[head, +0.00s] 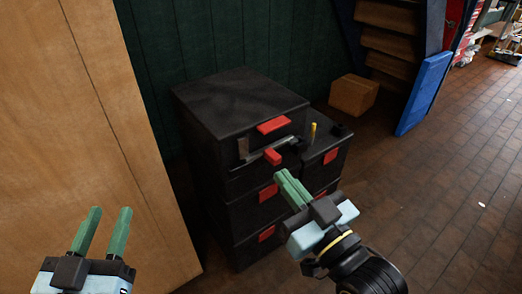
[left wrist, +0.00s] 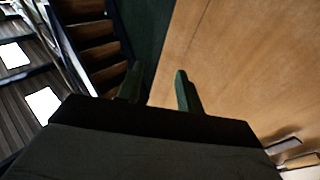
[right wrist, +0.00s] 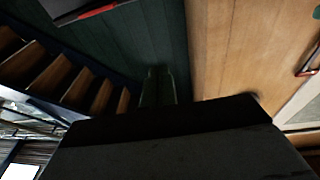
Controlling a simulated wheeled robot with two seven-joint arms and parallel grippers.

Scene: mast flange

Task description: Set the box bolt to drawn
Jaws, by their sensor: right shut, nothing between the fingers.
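A black box unit (head: 235,98) with red handles stands against the dark green wall in the head view. Across its upper front runs a grey bar (head: 250,153), seemingly the bolt, with a red knob (head: 272,157) at its right end. I cannot tell the bolt's setting. My right gripper (head: 283,178) is shut and empty, its fingertips just below and right of the red knob in the picture; contact is not clear. Its fingers also show together in the right wrist view (right wrist: 158,85). My left gripper (head: 103,215) is open and empty, far left of the unit.
A tall wooden panel (head: 85,120) stands left of the unit. A yellow stick (head: 313,132) rises from the unit's lower right part. A cardboard box (head: 353,95) and a blue panel (head: 424,92) stand behind right. The brick floor (head: 450,200) at right is mostly clear.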

